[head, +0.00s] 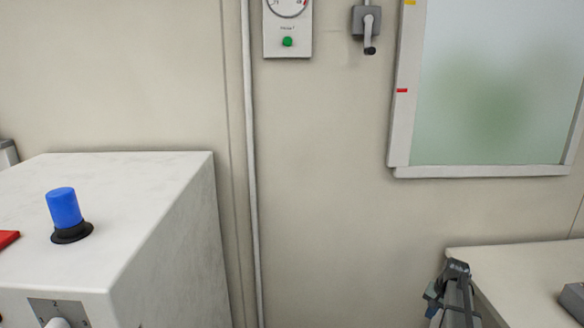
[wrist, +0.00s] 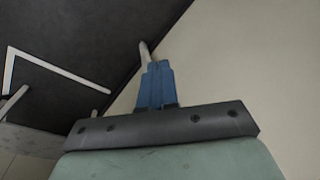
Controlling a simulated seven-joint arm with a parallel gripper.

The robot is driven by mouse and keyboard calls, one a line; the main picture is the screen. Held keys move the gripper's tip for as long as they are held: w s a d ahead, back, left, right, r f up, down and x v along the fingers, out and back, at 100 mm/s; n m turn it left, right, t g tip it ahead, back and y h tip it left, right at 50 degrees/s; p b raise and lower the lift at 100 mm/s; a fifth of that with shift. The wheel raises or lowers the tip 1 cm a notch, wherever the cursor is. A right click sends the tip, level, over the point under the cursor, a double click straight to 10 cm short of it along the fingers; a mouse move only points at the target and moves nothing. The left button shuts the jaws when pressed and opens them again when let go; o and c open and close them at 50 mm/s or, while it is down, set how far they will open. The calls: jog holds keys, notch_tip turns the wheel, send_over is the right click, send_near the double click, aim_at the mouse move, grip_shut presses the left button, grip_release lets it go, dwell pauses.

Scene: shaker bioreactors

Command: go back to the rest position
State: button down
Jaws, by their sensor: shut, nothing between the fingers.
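My gripper shows in the wrist view (wrist: 155,68). Its blue fingers are together with nothing between them. The fingers point at a beige surface and a dark area, and the gripper touches nothing that I can make out. In the head view, part of my dark arm with blue finger parts (head: 432,297) shows at the bottom right, by the left edge of a pale bench. The rest of the arm is cut off by the frame's lower edge.
A white cabinet (head: 165,240) with a blue knob (head: 64,209) stands at the left. A pale bench (head: 520,262) with a grey box (head: 573,298) is at the lower right. A gauge panel (head: 287,25), a lever (head: 368,25) and a frosted window (head: 490,90) are on the wall.

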jog(key=s+a+f+n+g, duration=0.3)
jog(key=s+a+f+g, duration=0.1)
jog(key=s+a+f, duration=1.6)
jog(key=s+a+f+n+g, duration=0.1)
jog(key=s+a+f, duration=0.2)
jog(key=s, duration=0.6)
jog(key=s+a+f+n+g+h, duration=0.1)
jog(key=s+a+f, duration=0.3)
jog(key=s, duration=0.5)
jog(key=s+a+f+n+g, duration=0.2)
jog(key=s+a+f, duration=0.2)
jog(key=s, duration=0.5)
jog(key=shift+s+a+n+g, duration=0.15)
jog(key=shift+a+n+g, duration=0.15)
jog(key=shift+a+n, duration=0.1)
